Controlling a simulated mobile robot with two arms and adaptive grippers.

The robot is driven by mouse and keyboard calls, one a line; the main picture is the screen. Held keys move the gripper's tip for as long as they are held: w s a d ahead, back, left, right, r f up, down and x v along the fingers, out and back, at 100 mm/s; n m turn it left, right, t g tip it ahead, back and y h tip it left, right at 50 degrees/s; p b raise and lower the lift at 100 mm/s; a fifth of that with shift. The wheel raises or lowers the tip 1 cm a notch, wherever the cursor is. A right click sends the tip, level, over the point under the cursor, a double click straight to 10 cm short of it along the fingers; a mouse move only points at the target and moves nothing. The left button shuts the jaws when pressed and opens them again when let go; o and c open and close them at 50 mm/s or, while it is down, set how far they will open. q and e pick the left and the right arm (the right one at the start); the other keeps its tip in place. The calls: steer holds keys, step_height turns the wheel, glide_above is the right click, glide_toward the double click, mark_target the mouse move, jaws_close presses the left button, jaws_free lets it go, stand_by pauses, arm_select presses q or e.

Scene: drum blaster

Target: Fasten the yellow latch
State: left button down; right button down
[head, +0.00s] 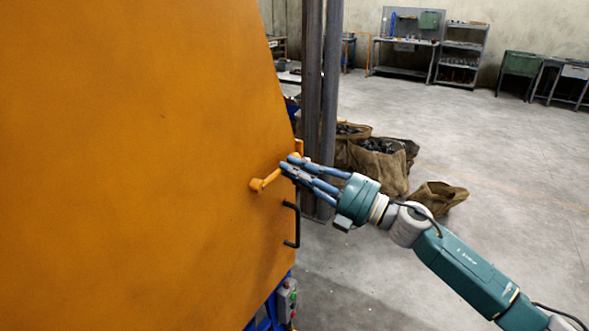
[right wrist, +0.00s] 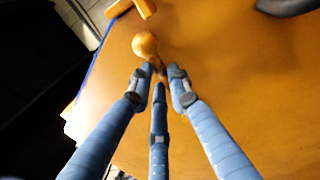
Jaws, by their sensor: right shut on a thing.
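The yellow latch (head: 262,183) is a short yellow-orange lever on the edge of the big orange door panel (head: 140,160). In the head view it slants up to the right from its mount. My right gripper (head: 288,165) comes in from the right and its blue fingers are shut on the latch's free end. In the right wrist view the fingertips (right wrist: 155,78) close together just below the latch's round knob (right wrist: 145,44). The fingers hide part of the lever. My left gripper is not in view.
A black handle (head: 292,225) sits on the panel just below the latch. A yellow-orange bracket (head: 299,148) is at the panel's edge. Dark posts (head: 322,100) stand behind it. A control box (head: 287,298) is at lower right of the panel. Brown sacks (head: 380,165) lie on open floor.

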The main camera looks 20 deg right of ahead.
steer(key=c, duration=1.6)
jaws_free()
steer(key=shift+f, duration=0.15)
steer(key=v, duration=1.2)
